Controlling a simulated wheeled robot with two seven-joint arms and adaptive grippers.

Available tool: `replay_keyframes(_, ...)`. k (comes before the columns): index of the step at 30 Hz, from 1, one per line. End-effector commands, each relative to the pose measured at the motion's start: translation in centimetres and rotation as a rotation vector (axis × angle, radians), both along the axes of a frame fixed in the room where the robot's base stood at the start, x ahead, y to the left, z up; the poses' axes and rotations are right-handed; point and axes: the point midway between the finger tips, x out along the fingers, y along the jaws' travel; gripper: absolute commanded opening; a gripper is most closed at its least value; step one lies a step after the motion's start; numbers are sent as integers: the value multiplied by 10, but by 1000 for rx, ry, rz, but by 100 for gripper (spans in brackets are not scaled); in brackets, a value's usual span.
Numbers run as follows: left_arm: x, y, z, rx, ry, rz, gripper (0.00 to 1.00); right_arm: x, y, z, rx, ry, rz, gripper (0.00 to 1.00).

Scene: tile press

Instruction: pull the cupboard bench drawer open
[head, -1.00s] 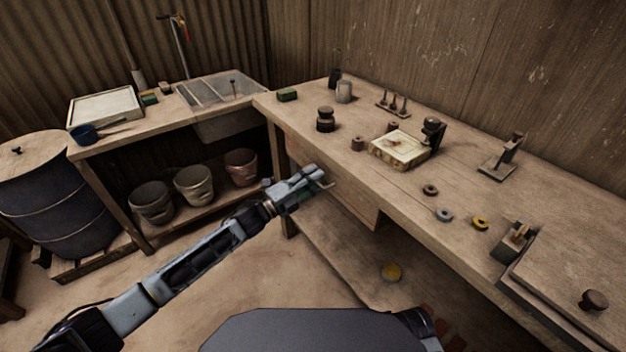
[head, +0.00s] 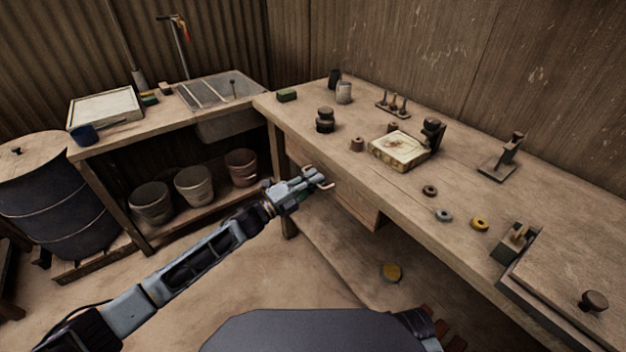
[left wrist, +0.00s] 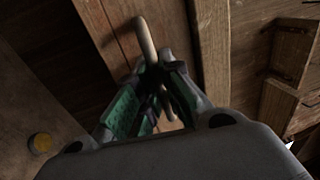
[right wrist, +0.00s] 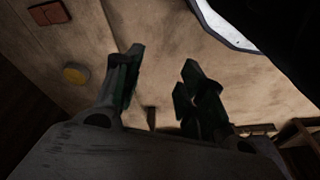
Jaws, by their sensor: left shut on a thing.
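The handle's end shows past the fingertips in the head view. My right gripper (right wrist: 160,75) is open and empty above the floor in the right wrist view.
The bench top (head: 420,195) carries a tile mould (head: 400,150), weights, small rings and a press stand. Buckets (head: 194,185) stand on a low shelf to the left, by a dark barrel (head: 45,205). Floor before the drawer is clear.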

Motion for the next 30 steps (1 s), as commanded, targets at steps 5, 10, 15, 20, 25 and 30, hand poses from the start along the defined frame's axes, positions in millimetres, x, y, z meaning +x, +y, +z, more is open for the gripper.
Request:
replay_keyframes(5, -5, 8, -1, 3, 3, 1, 0, 0, -1, 0, -2, 2, 0, 40)
replay_keyframes(10, -15, 20, -1, 3, 3, 1, 0, -1, -3, -7, -10, 13, 0, 40)
replay_keyframes(15, -29, 39, -1, 4, 5, 1, 0, -2, -6, -15, -22, 32, -1, 40)
replay_keyframes(20, -43, 59, -1, 4, 5, 2, 0, -7, -7, -30, -30, 59, -6, 40)
replay_keyframes(25, -58, 79, -1, 4, 5, 1, 0, -10, -10, -43, -38, 73, -7, 40)
replay_keyframes(30, -73, 100, -1, 4, 5, 1, 0, -10, -15, -67, -45, 63, -11, 40)
